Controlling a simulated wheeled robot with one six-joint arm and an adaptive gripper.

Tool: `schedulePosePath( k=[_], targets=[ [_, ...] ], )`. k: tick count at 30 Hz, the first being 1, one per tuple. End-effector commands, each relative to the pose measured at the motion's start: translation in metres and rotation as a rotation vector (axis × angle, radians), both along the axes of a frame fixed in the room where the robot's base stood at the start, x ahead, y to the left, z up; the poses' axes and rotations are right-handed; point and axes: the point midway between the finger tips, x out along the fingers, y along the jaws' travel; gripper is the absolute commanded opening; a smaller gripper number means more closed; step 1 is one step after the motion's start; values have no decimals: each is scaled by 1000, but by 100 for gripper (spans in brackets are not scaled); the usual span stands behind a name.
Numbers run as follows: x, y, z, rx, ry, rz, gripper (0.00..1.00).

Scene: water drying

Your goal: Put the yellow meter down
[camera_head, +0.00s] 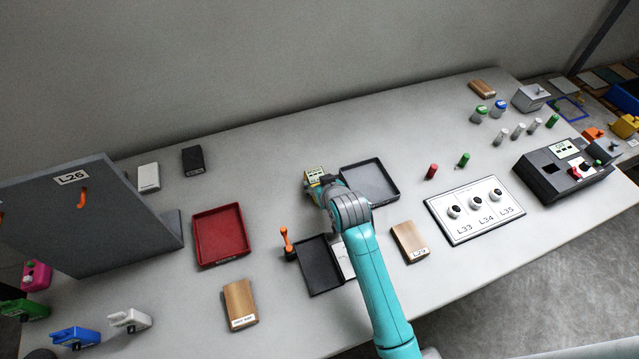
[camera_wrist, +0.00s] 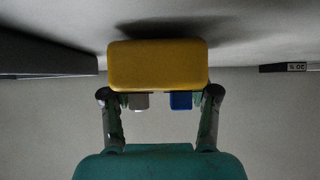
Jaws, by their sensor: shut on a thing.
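The yellow meter (camera_head: 314,174) is at the middle of the grey table (camera_head: 270,170) in the head view, with a pale display on top. It fills the middle of the wrist view as a plain yellow block (camera_wrist: 158,65). My gripper (camera_head: 322,187) is shut on it, with one finger on either side in the wrist view. The meter is close to the table surface, with a dark shadow beside it; I cannot tell if it touches. My arm hides part of it in the head view.
A dark tray (camera_head: 394,187) stands just right of the meter, and a red tray (camera_head: 241,246) to its left. A black tray (camera_head: 318,266) and an orange-handled lever (camera_head: 286,242) are nearer. Bare table lies behind and left of the meter.

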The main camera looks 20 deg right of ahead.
Motion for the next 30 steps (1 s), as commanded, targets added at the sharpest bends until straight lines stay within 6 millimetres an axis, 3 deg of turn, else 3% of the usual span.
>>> schedulePosePath(
  k=[12,13,15,16,30],
  targets=[
    [0,0,-7,0,-2,0,7],
    [0,0,-7,0,-1,0,65],
    [0,0,-7,0,-1,0,82],
    [0,0,-7,0,-1,0,85],
    [-7,0,1,0,-1,0,85]
  ],
)
